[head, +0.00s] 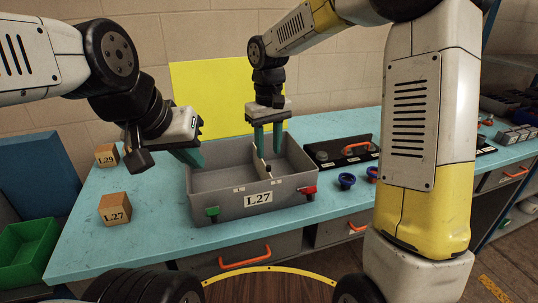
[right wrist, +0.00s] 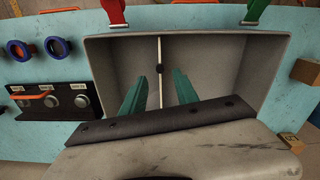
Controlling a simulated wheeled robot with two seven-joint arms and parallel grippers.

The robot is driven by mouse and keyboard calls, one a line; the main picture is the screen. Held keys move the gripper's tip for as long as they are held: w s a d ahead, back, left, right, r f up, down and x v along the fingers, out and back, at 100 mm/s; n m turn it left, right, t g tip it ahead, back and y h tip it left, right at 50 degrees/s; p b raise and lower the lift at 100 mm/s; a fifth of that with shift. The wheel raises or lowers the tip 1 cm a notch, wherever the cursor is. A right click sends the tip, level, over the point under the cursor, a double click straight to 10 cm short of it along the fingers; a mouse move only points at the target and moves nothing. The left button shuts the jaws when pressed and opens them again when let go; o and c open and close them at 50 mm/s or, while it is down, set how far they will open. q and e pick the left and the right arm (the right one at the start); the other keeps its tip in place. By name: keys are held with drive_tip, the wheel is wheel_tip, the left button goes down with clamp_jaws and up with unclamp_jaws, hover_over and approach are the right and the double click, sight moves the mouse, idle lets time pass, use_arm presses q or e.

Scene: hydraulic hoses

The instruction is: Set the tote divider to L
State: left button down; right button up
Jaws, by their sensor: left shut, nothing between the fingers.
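The grey tote (head: 225,203) with an L27 label stands on the blue bench. A thin pale divider (head: 257,160) with a small dark knob (head: 268,168) stands inside it, right of the middle in the head view. The divider (right wrist: 160,48) and knob (right wrist: 160,68) also show in the right wrist view. My right gripper (head: 268,144) points down over the tote, open, with the divider in line with the gap between its teal fingers (right wrist: 160,90). I cannot tell whether they touch it. My left gripper (head: 192,158) is shut and empty near the tote's back left corner.
A green clip (head: 212,212) and a red clip (head: 308,191) are on the tote's front. Wooden blocks L27 (head: 115,209) and L29 (head: 106,155) stand left. Blue rings (head: 346,181) and a black panel (head: 345,151) lie right. A yellow board (head: 205,90) stands behind.

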sight(268, 166)
wheel_tip(268, 166, down, 5)
drive_tip(key=shift+f, duration=0.1)
idle(0.3)
clamp_jaws()
idle(1.3)
